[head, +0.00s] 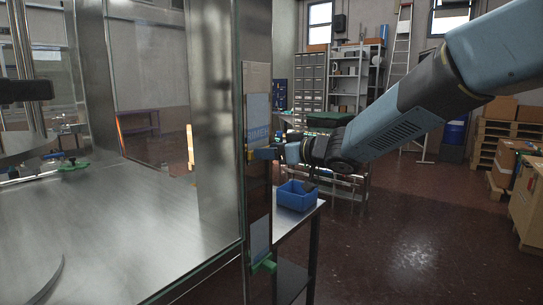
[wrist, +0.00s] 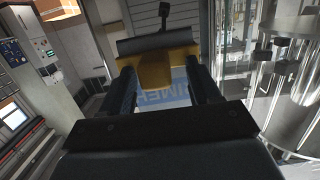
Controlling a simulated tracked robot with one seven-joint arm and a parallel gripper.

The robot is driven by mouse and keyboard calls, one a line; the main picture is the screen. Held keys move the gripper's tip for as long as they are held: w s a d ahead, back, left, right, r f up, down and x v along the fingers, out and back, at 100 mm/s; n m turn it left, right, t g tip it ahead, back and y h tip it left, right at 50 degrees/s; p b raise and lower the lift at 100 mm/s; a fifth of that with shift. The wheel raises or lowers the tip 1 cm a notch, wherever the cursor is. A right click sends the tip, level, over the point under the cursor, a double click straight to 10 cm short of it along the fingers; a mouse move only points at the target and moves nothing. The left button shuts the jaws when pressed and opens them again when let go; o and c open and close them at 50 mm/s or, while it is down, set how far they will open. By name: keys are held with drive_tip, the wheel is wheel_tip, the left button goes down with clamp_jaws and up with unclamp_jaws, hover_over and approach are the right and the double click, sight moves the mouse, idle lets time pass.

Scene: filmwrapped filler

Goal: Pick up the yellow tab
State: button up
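The yellow tab (wrist: 158,74) shows in the wrist view, in front of and between the two fingers of my gripper (wrist: 163,82). A dark grey bar lies across its far side. The fingers stand apart at its two sides; whether they press on it is not clear. In the head view my gripper (head: 270,153) reaches in from the right to the edge of an upright panel (head: 258,190). A small yellow patch (head: 249,153) shows there beside the fingers.
A blue bin (head: 297,196) stands on a small metal table below my gripper. A glass-fronted steel cabinet (head: 120,230) fills the left. A green piece (head: 264,264) sits low on the panel.

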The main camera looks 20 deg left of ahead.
clamp_jaws()
idle(0.4)
